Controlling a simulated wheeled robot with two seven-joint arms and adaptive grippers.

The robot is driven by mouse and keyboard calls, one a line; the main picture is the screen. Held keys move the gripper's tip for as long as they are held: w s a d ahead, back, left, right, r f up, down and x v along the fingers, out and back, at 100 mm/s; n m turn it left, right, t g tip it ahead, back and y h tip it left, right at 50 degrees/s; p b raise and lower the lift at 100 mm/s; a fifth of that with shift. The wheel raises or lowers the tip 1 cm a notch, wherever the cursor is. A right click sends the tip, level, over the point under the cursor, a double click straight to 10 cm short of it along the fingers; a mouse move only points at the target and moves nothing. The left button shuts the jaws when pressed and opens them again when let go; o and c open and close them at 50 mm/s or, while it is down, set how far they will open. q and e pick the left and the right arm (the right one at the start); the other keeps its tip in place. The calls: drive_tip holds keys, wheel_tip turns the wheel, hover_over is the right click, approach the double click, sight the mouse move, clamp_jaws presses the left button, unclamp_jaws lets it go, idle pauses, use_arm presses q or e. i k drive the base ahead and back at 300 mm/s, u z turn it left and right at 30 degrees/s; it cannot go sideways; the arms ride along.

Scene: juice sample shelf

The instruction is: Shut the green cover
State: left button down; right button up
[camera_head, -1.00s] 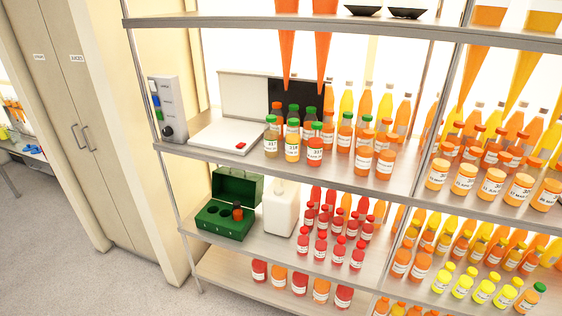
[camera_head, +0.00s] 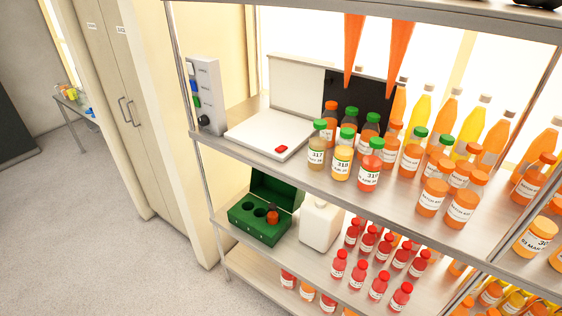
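A green box (camera_head: 258,226) stands on the middle shelf, below the scale. Its green cover (camera_head: 275,189) is raised at the back, and the upper shelf hides part of it. The box top has round holes, and one holds a small bottle with an orange cap (camera_head: 272,216). Neither of my grippers shows in this view.
A white jug (camera_head: 320,226) stands just right of the green box, with several red bottles (camera_head: 379,286) beyond it. Above are a white scale (camera_head: 262,132), a control box (camera_head: 206,97) and several juice bottles. A shelf post (camera_head: 201,170) rises left of the box. The floor (camera_head: 150,270) at the left is clear.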

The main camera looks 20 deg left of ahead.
sight(287, 198)
drive_tip(key=u, duration=0.55)
drive_tip(key=i, duration=0.75)
drive_tip(key=u, duration=0.65)
